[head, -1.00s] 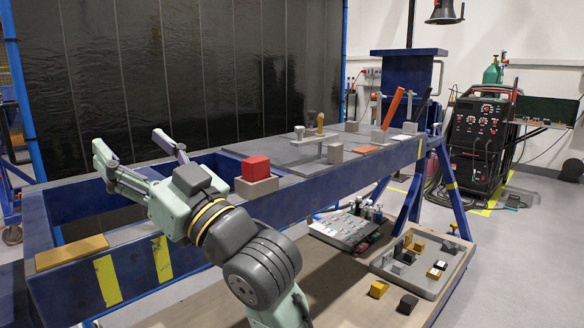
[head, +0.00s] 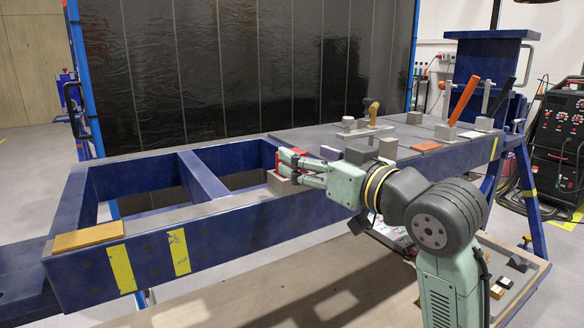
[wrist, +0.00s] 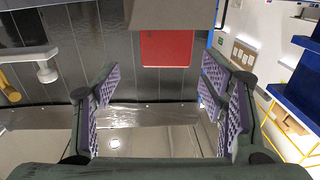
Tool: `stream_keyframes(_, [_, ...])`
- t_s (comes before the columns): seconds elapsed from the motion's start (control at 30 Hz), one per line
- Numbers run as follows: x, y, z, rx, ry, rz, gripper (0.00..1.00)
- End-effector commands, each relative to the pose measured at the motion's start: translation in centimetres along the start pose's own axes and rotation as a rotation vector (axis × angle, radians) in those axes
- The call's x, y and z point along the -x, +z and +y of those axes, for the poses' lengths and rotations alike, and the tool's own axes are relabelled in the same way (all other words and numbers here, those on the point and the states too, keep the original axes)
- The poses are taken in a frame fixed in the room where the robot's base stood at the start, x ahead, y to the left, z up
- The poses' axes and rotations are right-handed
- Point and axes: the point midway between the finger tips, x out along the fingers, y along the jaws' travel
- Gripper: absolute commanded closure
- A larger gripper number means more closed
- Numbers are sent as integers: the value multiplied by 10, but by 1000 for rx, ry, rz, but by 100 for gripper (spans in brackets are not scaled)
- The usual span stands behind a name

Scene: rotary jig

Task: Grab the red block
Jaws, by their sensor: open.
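The red block (head: 299,151) sits on a grey block (head: 280,185) on the blue bench frame. In the head view my gripper mostly hides it, and only small red patches show. In the wrist view the red block (wrist: 167,48) shows a flat red face near the top centre, with the grey block (wrist: 177,15) above it in the picture. My gripper (head: 290,164) is at the red block, its fingers pointing left. In the wrist view my gripper (wrist: 157,85) is open, with purple pads left and right of the red face. Contact cannot be told.
The blue bench frame (head: 190,262) has open bays on the left. A yellow plate (head: 88,234) lies at its left end. To the right stand grey blocks (head: 388,147), a clamp with a tan handle (head: 373,113) and an orange handle (head: 465,101). A dark curtain (head: 240,70) hangs behind.

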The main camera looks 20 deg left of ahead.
Motion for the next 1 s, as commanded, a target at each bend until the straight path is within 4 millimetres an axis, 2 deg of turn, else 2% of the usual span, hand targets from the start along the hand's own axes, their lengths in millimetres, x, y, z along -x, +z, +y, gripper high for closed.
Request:
stream_keyframes(0.3, [-43, 0, -7, -1, -1, -1, 35])
stream_keyframes(0.6, [-48, 1, -7, 1, 0, 1, 35])
stream_keyframes(1.0, [-48, 1, -7, 1, 0, 1, 62])
